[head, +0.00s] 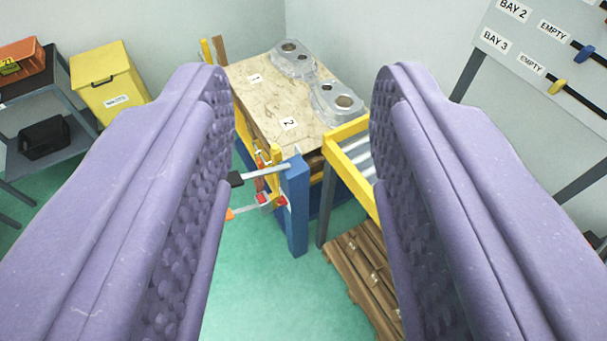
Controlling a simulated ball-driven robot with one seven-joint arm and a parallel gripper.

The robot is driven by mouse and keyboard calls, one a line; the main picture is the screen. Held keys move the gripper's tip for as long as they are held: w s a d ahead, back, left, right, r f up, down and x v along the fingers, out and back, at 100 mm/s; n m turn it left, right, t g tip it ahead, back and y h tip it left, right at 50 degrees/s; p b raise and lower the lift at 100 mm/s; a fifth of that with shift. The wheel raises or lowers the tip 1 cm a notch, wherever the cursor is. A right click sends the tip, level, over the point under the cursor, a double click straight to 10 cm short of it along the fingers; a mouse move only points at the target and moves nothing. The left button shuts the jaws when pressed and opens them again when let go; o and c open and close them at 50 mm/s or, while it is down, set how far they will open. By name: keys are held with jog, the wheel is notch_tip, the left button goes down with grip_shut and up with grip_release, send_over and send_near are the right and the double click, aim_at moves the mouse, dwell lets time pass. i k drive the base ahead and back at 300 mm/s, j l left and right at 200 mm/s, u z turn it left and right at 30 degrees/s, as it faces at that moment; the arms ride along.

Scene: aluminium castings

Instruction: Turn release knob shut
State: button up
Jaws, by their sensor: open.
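My gripper (300,85) is open, with two purple padded fingers on the left and right and nothing between them. Beyond it stands a blue post (296,205) at the near corner of a table. A grey lever with a black end (237,179) sticks out left from the post's top. Lower down are small red parts, one at the post's side (282,201) and one on a bracket to its left (263,198). I cannot tell which of these is the release knob, or its turn position. The left finger borders the black end in the picture; the gripper appears well short of the post.
The table top (265,100) bears two aluminium castings (292,57) (337,102) by labels 1 and 2. A yellow-railed roller conveyor (350,160) and wooden pallet (360,275) stand right. A yellow bin (108,85) and shelf (60,85) stand left. Green floor (260,300) is clear in front.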

aim_at(282, 201)
jog(key=i+j+u, duration=0.1)
jog(key=i, duration=0.35)
jog(key=i+j+u, duration=0.1)
jog(key=i+j, duration=0.15)
jog(key=i, duration=0.2)
jog(key=i+j+u, duration=0.15)
jog(key=i, duration=0.35)
